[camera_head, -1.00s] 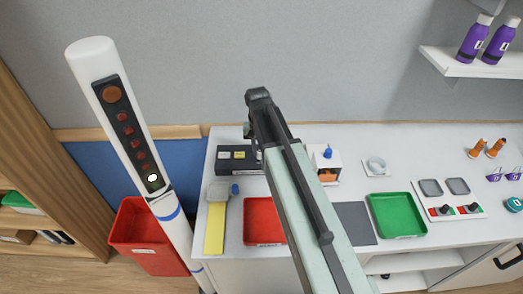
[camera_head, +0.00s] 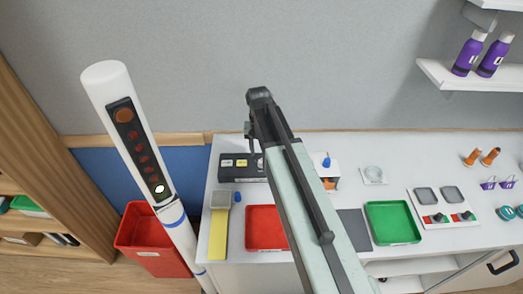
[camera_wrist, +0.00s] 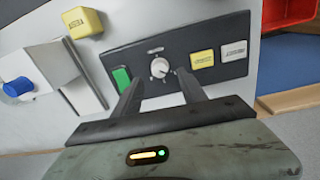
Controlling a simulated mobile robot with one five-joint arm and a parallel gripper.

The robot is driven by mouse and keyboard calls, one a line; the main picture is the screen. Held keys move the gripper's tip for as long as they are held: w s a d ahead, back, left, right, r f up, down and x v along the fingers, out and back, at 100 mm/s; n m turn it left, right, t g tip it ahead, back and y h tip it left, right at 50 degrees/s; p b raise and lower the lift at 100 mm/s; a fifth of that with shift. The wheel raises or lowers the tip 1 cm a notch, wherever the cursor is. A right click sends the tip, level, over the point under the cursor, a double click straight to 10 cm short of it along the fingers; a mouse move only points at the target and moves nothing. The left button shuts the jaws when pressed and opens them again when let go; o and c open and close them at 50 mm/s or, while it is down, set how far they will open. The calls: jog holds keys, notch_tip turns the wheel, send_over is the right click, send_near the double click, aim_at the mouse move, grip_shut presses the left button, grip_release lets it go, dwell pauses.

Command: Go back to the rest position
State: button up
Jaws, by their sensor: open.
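My arm rises through the middle of the head view, with my gripper (camera_head: 249,131) at its far end above the back of the white counter. In the wrist view my gripper (camera_wrist: 160,80) is open, with nothing between its two fingers. Its fingertips point at a black control panel (camera_wrist: 215,78) with a round dial, a green button and pale and yellow buttons. The dial shows between the fingertips; I cannot tell whether they touch the panel. In the head view the black panel (camera_head: 227,174) is partly hidden by my arm.
The counter holds a red tray (camera_head: 262,236), a green tray (camera_head: 393,223), a yellow strip (camera_head: 219,240) and a switch panel (camera_head: 443,218). A white pole (camera_head: 108,80) and a red bin (camera_head: 133,230) stand at left. A shelf (camera_head: 475,80) with purple bottles hangs at upper right.

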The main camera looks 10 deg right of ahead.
notch_tip(320, 180, up, 3)
jog(key=shift+f+p, duration=0.15)
jog(key=shift+p, duration=0.5)
jog(key=shift+f, duration=0.15)
jog(key=shift+f+b, duration=0.4)
jog(key=shift+b, duration=0.15)
jog(key=s+f+b, duration=0.2)
jog(key=f+b, duration=0.1)
jog(key=s+f+b, duration=0.1)
jog(key=shift+d+f, duration=0.3)
jog(key=shift+d, duration=0.05)
jog(key=s+f+b, duration=0.2)
jog(key=s, duration=0.1)
jog(key=shift+s+d+b, duration=0.1)
jog(key=shift+s+b, duration=0.1)
jog(key=shift+b, duration=0.1)
jog(key=s, duration=0.2)
jog(key=s+n, duration=0.1)
jog(key=s, duration=0.1)
jog(key=s+n, duration=0.1)
jog(key=s, duration=0.1)
jog(key=shift+f, duration=0.25)
jog(key=shift+w+n, duration=0.3)
jog(key=shift+n, duration=0.1)
